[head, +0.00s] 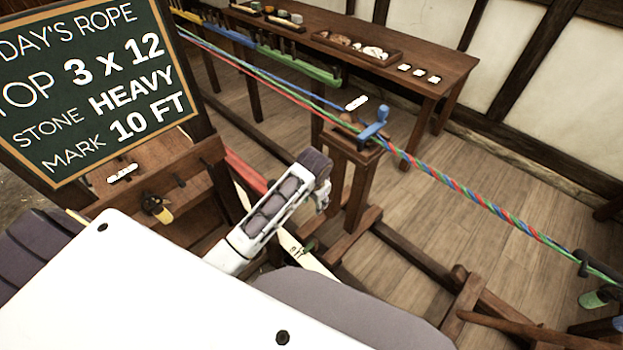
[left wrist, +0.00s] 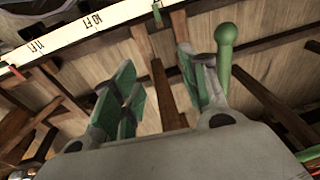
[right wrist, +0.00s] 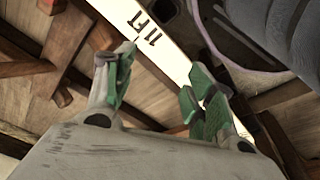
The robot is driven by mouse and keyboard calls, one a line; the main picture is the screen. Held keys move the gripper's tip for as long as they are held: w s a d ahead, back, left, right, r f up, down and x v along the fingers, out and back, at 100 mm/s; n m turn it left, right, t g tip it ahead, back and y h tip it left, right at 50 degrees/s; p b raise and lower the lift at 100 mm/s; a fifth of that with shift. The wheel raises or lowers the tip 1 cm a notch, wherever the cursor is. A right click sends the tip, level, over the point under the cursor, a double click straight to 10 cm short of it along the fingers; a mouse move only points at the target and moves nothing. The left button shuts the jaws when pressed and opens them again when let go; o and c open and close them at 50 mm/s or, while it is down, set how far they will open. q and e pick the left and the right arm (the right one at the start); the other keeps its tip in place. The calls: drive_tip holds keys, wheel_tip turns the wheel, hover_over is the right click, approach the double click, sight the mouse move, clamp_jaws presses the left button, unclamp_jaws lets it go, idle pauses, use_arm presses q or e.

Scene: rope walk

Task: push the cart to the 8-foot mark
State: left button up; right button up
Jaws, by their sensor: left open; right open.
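The cart (head: 353,185) is a wooden post on a broad foot, with a blue top piece (head: 373,131) through which the rope (head: 462,193) runs. A pale mark rule (head: 313,258) lies below, partly hidden by my arm. In the left wrist view the rule (left wrist: 72,34) reads 10 FT and 11 FT; the right wrist view shows 11 FT on it (right wrist: 150,30). My left gripper (head: 322,196) is just left of the cart post. Its fingers (left wrist: 155,80) stand apart and empty, with a green knobbed handle (left wrist: 226,50) beside the right finger. My right gripper (right wrist: 160,82) is open and empty near the rule.
A chalkboard (head: 90,85) at left reads 3 x 12, HEAVY, MARK 10 FT. A side table (head: 440,68) with trays and cards stands at the back. Wooden rails (head: 415,255) run along the floor toward the lower right. Floor between table and rails is clear.

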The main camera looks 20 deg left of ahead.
use_arm(q)
drive_tip(key=w+a+r, duration=0.2)
drive_tip(key=w, duration=0.4)
drive_tip(key=w+a+r+g+y, duration=0.1)
drive_tip(key=w+a+r, duration=0.2)
drive_tip(key=w, duration=0.4)
drive_tip(key=shift+r, duration=0.35)
use_arm(e)
drive_tip(key=s+d+f, duration=0.1)
drive_tip(key=s+f, duration=0.6)
drive_tip(key=s, duration=0.3)
drive_tip(key=s+d+f+g, duration=0.1)
drive_tip(key=s+d+f, duration=0.1)
drive_tip(key=s+f, duration=0.6)
drive_tip(key=shift+s+d, duration=0.3)
drive_tip(key=shift+s, duration=0.55)
use_arm(q)
drive_tip(key=shift+a, duration=0.1)
use_arm(e)
drive_tip(key=shift+f, duration=0.1)
use_arm(q)
drive_tip(key=shift+f, duration=0.15)
